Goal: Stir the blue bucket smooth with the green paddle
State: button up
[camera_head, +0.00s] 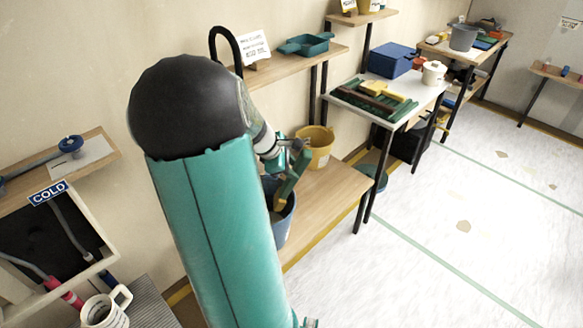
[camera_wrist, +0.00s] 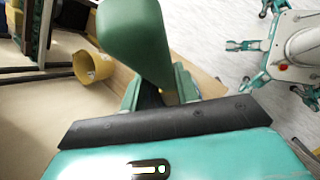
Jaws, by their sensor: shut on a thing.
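The blue bucket (camera_head: 286,222) stands on the low wooden bench, partly hidden behind my teal arm. My gripper (camera_head: 291,158) is above the bucket and shut on the green paddle (camera_head: 286,190). The paddle slants down toward the bucket's opening; its lower end and the bucket's contents are hard to make out. In the wrist view, a broad green part of the paddle (camera_wrist: 135,35) rises from between the fingers (camera_wrist: 158,95). The blue bucket cannot be made out in the wrist view.
A yellow bucket (camera_head: 318,148) stands behind on the same bench (camera_head: 335,185) and shows in the wrist view (camera_wrist: 92,66). A table with a blue box (camera_head: 392,60) and green tray is beyond. A shelf (camera_head: 275,68) hangs above. The floor at right is open.

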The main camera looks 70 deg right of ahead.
jog(key=shift+r, duration=2.5)
